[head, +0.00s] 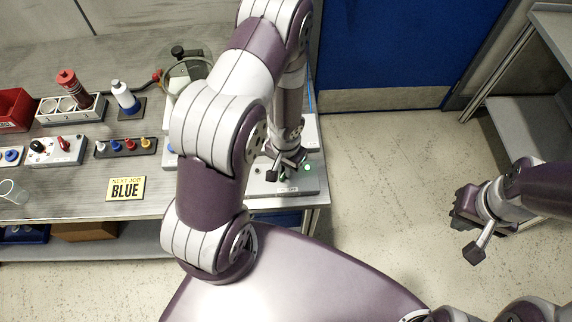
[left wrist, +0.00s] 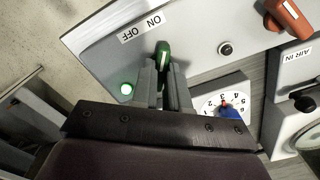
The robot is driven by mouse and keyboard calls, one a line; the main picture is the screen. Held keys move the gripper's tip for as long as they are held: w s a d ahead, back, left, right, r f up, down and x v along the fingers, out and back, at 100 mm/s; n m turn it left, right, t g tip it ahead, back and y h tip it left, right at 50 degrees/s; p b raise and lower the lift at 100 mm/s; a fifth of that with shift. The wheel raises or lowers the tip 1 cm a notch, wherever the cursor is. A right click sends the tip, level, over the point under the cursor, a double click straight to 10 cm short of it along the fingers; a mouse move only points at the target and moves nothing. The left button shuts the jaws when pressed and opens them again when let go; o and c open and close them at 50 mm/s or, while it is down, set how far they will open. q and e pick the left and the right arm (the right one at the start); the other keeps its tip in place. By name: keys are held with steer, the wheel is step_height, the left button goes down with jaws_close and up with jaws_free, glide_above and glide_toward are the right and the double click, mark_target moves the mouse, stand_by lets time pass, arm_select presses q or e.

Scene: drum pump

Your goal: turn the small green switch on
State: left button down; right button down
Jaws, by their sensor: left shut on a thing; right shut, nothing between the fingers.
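The small green switch (left wrist: 163,56) stands on a grey panel (left wrist: 100,50) under an ON/OFF label (left wrist: 141,27) in the left wrist view. My left gripper (left wrist: 164,72) is shut on the switch, with a finger on each side of its handle. A green lamp (left wrist: 126,89) beside it glows; it also shows lit in the head view (head: 308,168). My right gripper (head: 468,228) is shut and empty over the floor, far from the table.
A numbered dial with a red and blue pointer (left wrist: 230,110), a black knob (left wrist: 225,48) and a red handle (left wrist: 288,14) are near the switch. Bottles, switches and a sign reading BLUE (head: 126,188) are on the table further left.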

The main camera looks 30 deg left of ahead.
arm_select(q)
steer(key=c, duration=1.1)
jaws_free()
steer(key=shift+c, duration=0.2)
step_height(320, 180, up, 13)
steer(key=p, duration=0.9)
steer(key=shift+f, duration=0.15)
